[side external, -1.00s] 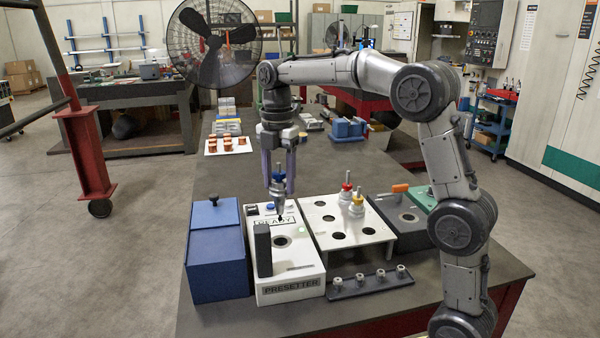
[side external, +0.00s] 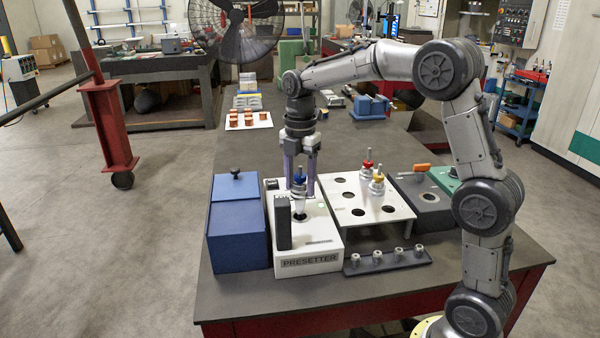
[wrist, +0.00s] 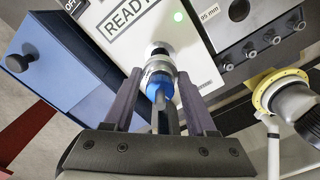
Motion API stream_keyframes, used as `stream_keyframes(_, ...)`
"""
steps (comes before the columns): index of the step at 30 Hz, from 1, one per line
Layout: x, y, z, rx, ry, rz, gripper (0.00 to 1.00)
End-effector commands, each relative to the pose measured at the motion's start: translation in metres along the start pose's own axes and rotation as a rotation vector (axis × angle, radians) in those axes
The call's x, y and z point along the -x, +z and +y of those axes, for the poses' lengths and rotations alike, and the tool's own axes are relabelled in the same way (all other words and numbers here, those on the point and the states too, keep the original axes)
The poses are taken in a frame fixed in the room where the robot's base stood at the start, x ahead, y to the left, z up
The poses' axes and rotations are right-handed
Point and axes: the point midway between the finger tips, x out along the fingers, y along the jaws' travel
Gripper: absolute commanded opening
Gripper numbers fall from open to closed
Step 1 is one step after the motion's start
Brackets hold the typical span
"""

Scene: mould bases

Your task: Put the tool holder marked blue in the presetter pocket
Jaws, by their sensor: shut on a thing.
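The tool holder marked blue (side external: 299,182) hangs upright, cone down, between the fingers of my gripper (side external: 300,178), which is shut on it. In the wrist view, its blue ring (wrist: 158,88) shows between the two fingers of my gripper (wrist: 160,100). The white presetter (side external: 317,245) stands below, with a dark upright block on its front left. I cannot tell whether the tip is inside or just above.
A blue box (side external: 237,235) stands close left of the presetter. A white rack (side external: 393,208) at its right holds a red-marked holder (side external: 367,178) and a yellow-marked holder (side external: 377,188), with empty holes beside them. A dark strip with several studs (side external: 388,261) lies in front.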

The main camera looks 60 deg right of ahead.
Motion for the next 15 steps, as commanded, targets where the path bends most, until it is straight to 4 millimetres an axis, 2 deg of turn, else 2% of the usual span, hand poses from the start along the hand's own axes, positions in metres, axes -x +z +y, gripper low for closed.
stream_keyframes(15,-0.039,0.0,0.0,0.0,0.001,0.0,0.0)
